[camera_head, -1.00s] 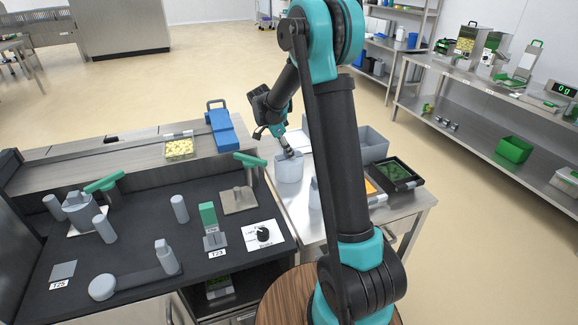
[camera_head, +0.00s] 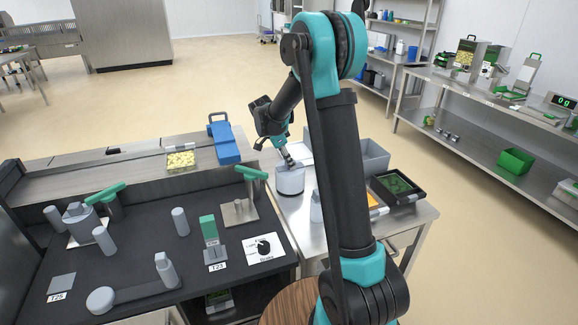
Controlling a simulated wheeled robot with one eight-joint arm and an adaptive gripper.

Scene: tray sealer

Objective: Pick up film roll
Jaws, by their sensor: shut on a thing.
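The film roll (camera_head: 290,181) appears as a pale grey upright cylinder at the left part of the steel table on the right of the black worktop. My gripper (camera_head: 291,163) reaches down to it from above and is shut on it at its top. The fingertips are small and partly hidden by the roll. A dark line shows under the roll's lower edge; I cannot tell whether it is clear of the table.
A grey bin (camera_head: 374,158), a black tray with green contents (camera_head: 396,188) and a pale bottle (camera_head: 316,207) stand close by on the steel table. A green-handled lever (camera_head: 251,174) rises from the black worktop at left. A blue box (camera_head: 224,147) stands behind.

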